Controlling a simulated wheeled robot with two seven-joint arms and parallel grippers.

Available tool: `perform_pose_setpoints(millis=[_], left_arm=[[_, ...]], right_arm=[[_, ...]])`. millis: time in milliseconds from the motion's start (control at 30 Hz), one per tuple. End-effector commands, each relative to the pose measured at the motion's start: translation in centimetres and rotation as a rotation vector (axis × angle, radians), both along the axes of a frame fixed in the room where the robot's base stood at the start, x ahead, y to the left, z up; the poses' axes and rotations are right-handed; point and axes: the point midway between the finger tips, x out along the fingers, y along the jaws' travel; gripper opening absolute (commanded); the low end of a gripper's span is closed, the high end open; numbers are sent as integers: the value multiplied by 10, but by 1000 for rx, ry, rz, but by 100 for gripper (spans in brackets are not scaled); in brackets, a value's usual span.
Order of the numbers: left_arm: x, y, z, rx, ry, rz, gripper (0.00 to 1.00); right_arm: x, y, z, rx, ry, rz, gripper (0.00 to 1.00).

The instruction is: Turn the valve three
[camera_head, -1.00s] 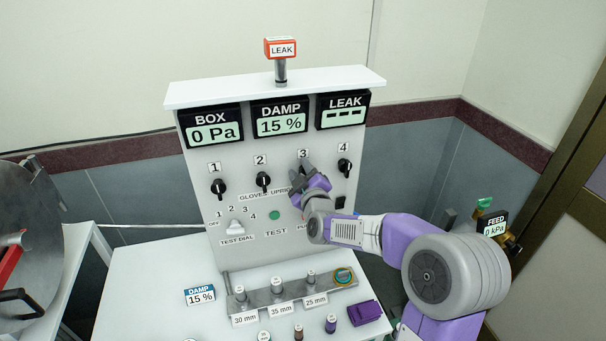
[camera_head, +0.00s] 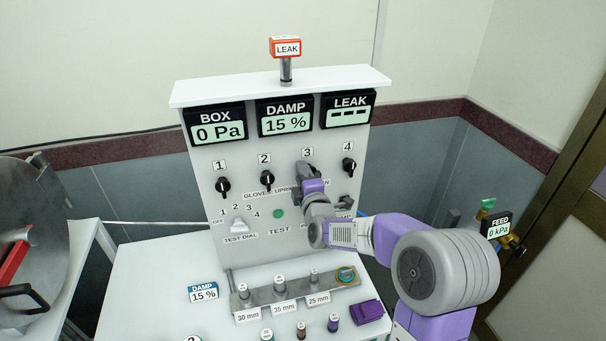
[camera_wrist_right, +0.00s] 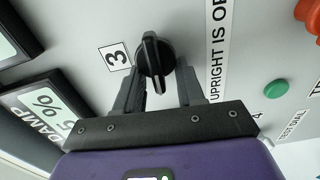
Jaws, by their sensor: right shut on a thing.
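Valve three is a black knob (camera_wrist_right: 152,55) on the grey panel under the label 3. In the wrist view its raised bar runs roughly parallel to the "UPRIGHT IS" caption strip, so it lies about sideways on the panel. My right gripper (camera_wrist_right: 160,88) has a dark finger on each side of the knob and is shut on it. In the head view my right gripper (camera_head: 306,172) covers most of this knob. My left gripper is not in view.
Black valves one (camera_head: 223,187), two (camera_head: 267,180) and four (camera_head: 348,168) flank it. Below are a white test dial (camera_head: 239,224) and green button (camera_head: 278,213). A metal rack (camera_head: 262,296) and purple block (camera_head: 367,311) are on the white table.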

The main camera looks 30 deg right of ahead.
Motion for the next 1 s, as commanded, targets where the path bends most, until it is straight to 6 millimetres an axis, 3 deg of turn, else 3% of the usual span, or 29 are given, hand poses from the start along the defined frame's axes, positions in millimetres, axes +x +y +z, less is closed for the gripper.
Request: perform_pose_setpoints(millis=[633, 667, 800, 1000], left_arm=[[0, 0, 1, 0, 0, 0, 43], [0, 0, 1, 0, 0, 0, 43], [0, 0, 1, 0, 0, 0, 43], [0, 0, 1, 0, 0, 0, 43]], right_arm=[[0, -1, 0, -49, 8, -2, 8], [0, -1, 0, -49, 8, -2, 41], [0, -1, 0, -48, 9, -2, 63], [0, -1, 0, -47, 9, -1, 63]])
